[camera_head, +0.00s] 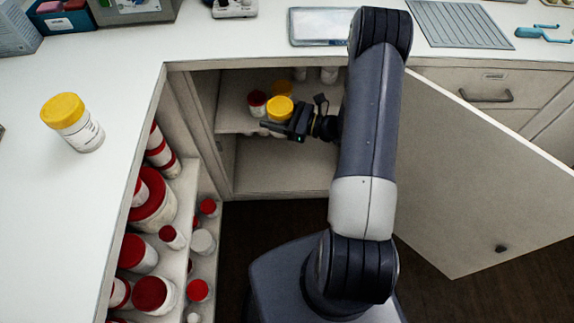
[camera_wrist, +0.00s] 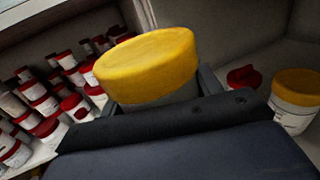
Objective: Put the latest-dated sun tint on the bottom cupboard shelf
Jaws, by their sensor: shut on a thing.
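My gripper (camera_head: 290,127) is shut on a white jar with a yellow lid (camera_head: 280,109), in the mouth of the open cupboard. In the wrist view the held yellow-lidded jar (camera_wrist: 148,62) fills the middle, and its label is hidden. The cupboard's upper shelf (camera_head: 232,118) holds another yellow-lidded jar (camera_head: 281,88) behind the held one, which also shows in the wrist view (camera_wrist: 296,100). The bottom cupboard shelf (camera_head: 280,170) looks bare where visible. A third yellow-lidded jar (camera_head: 72,122) stands on the counter at left; its label print is too small to read.
A red-lidded jar (camera_head: 257,103) stands on the upper shelf beside the yellow-lidded ones. The open cupboard door (camera_head: 480,165) stretches out at right. Side shelves at left hold several red-lidded jars (camera_head: 152,205). The counter (camera_head: 30,200) around its jar is clear.

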